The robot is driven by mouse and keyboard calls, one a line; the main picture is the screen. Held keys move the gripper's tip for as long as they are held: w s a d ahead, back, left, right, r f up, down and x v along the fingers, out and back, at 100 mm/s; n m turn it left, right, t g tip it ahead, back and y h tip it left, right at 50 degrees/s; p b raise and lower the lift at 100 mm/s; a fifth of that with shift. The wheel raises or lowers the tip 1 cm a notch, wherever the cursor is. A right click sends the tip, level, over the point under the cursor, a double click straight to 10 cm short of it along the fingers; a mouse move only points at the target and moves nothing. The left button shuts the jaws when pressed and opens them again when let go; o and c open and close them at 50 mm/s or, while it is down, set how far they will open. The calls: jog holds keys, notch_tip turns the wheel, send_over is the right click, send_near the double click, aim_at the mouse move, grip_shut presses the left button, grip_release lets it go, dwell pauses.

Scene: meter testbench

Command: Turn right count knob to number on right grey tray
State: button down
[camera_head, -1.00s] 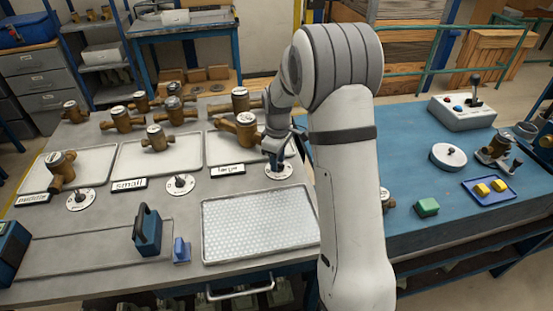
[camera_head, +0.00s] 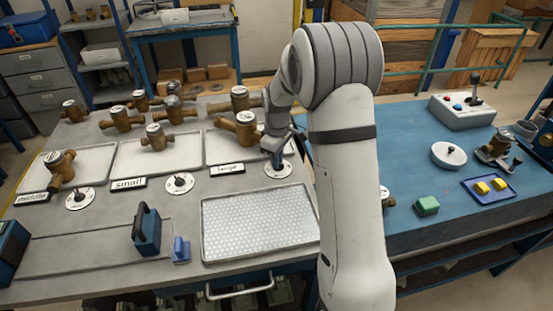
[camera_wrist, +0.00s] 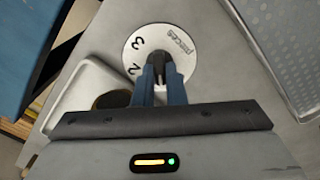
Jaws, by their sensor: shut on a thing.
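The right count knob is a dark handle on a round white dial (camera_head: 278,170), in front of the tray labelled "large". My gripper (camera_head: 277,159) points down and is shut on the knob. The right grey tray (camera_head: 220,154) bears a brass meter (camera_head: 237,127); my arm hides part of the tray's right side.
Two similar dials stand by the small tray (camera_head: 180,183) and the middle tray (camera_head: 80,198). A metal perforated tray (camera_head: 260,222) lies just in front of the knob. A blue handled block (camera_head: 147,230) stands left of it. More brass meters stand behind the trays. The blue table (camera_head: 420,180) is right.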

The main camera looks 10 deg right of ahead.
jog(key=m, duration=0.3)
jog(key=shift+m+b, duration=0.4)
jog(key=c, duration=1.5)
grip_release()
jog(key=shift+r, duration=0.1)
notch_tip(320, 180, up, 8)
jog(key=shift+f+b, duration=0.25)
jog(key=shift+b, duration=0.05)
jog(key=s+r+m+t, duration=0.1)
jog(key=s+r+m, duration=0.35)
jog(key=s, duration=0.75)
jog(key=shift+m+t, duration=0.75)
jog(key=shift+t, duration=0.15)
jog(key=s, duration=1.6)
jog(key=shift+s+d+r, duration=0.1)
jog(key=shift+s+r, duration=0.3)
